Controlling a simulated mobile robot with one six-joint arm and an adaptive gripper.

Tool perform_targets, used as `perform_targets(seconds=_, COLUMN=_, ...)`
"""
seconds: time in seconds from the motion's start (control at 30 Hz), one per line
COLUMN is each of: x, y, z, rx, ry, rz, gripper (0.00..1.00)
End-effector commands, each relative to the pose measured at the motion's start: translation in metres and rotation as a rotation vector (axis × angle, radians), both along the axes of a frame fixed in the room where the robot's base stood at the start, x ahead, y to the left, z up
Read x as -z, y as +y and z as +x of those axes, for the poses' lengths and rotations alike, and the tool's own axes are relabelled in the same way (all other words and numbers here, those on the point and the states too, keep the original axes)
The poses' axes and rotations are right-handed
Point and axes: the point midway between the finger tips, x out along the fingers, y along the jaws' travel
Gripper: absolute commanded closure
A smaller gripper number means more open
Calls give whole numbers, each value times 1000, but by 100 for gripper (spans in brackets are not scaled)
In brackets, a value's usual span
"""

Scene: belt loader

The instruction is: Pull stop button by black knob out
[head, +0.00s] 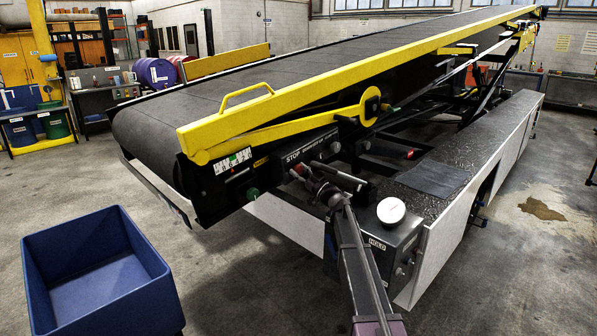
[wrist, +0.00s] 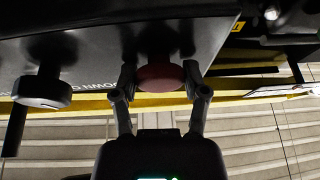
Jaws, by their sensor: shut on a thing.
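The red stop button (wrist: 160,78) is a round mushroom head on the dark control panel (wrist: 105,50), between my gripper's fingertips in the wrist view. My gripper (wrist: 160,84) is shut on the button, one finger on each side. In the head view my gripper (head: 308,178) is at the panel below the STOP lettering, and a bit of the red button (head: 298,170) shows beside it. The black knob (wrist: 43,91) sticks out of the panel to the left of the button in the wrist view, apart from my fingers.
The yellow rail (head: 330,95) of the belt loader runs above the panel. A blue bin (head: 95,275) is at lower left. Open floor lies between bin and loader.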

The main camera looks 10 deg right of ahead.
Motion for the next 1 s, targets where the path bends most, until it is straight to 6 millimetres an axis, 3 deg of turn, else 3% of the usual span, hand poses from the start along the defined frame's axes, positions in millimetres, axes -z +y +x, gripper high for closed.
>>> perform_targets(seconds=0.27, x=-1, y=-8, z=-14, rx=-3, ry=0, rz=3, gripper=100)
perform_targets(seconds=0.53, x=0, y=-10, z=-15, rx=-3, ry=0, rz=1, gripper=100)
perform_targets(seconds=0.57, x=0, y=-10, z=-15, rx=-3, ry=0, rz=1, gripper=36)
perform_targets(seconds=0.67, x=0, y=-10, z=-15, rx=-3, ry=0, rz=1, gripper=7)
perform_targets(seconds=1.0, x=0, y=-10, z=-14, rx=-1, ry=0, rz=1, gripper=7)
